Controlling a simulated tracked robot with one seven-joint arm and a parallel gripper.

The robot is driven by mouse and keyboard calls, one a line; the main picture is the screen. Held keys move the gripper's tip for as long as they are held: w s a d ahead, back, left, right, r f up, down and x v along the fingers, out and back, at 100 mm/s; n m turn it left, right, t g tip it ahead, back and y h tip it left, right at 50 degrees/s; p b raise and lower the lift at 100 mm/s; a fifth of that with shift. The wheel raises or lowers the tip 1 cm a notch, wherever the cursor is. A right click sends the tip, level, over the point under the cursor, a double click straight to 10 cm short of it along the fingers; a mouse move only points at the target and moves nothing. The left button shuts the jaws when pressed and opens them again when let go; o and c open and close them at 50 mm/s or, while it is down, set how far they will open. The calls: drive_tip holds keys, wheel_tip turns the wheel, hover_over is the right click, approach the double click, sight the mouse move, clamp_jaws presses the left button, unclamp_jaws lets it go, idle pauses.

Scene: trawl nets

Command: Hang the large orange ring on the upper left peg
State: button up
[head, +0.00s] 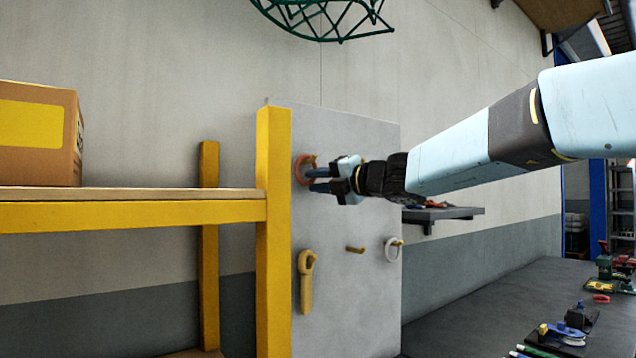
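An orange ring (298,168) is at the upper left of the grey board (345,300), upright and facing out. The upper left peg (313,158) shows as a short yellow end at the ring's upper right. The ring appears to be around this peg, though the contact is too small to make out. My gripper (312,180) points left at the ring's lower right part. Its two dark blue fingers are apart, with a gap between them. The fingers cover part of the ring.
A yellow tool (306,285) hangs lower left on the board, a bare peg (355,249) is beside it, and a white ring (390,252) hangs further right. A yellow-posted shelf (130,213) with a box (40,135) stands left. A dark bench (480,310) holds small items at right.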

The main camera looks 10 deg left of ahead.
drive_tip(key=o, duration=0.3)
drive_tip(key=shift+o, duration=0.2)
drive_tip(key=v, duration=1.4)
drive_tip(key=s+d+f+m+g+h, duration=0.1)
drive_tip(key=s+d+f+m+h, duration=0.7)
drive_tip(key=s+d+f+m, duration=0.3)
drive_tip(key=s+d+f+m+g+h, duration=0.1)
drive_tip(key=s+d+f+m+h, duration=0.7)
drive_tip(key=d+f+m, duration=0.9)
drive_tip(key=s+f+m, duration=0.1)
drive_tip(key=s+m, duration=0.2)
drive_tip(key=m, duration=0.4)
drive_tip(key=shift+f+m, duration=0.25)
drive_tip(key=shift+m, duration=0.05)
